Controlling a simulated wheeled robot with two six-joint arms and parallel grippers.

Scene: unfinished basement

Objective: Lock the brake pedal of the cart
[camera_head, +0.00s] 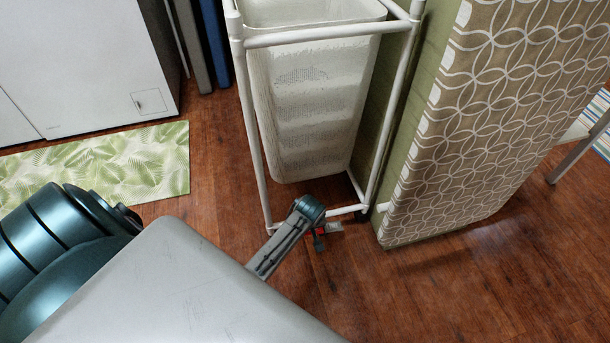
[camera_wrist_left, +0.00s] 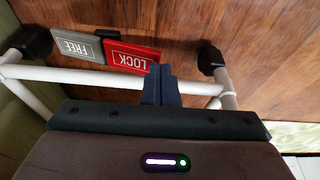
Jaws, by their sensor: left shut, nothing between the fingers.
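The cart (camera_head: 259,150) has a white tube frame around a pale bin. Its brake pedal sits low at the frame's bottom bar. In the left wrist view the pedal has a red LOCK plate (camera_wrist_left: 130,54) beside a grey FREE plate (camera_wrist_left: 76,45). In the head view the red plate (camera_head: 321,231) is partly hidden behind my gripper. My left gripper (camera_head: 319,244) is shut and empty, at the pedal. In the left wrist view its fingertips (camera_wrist_left: 160,72) overlap the red plate's edge near its right end; I cannot tell if they touch. My right gripper is out of view.
A patterned padded board (camera_head: 480,130) stands close on the cart's right. A leafy green mat (camera_head: 120,160) and a white cabinet (camera_head: 80,70) are at the left. Black casters (camera_wrist_left: 212,58) flank the pedal. The wooden floor (camera_head: 450,295) in front is clear.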

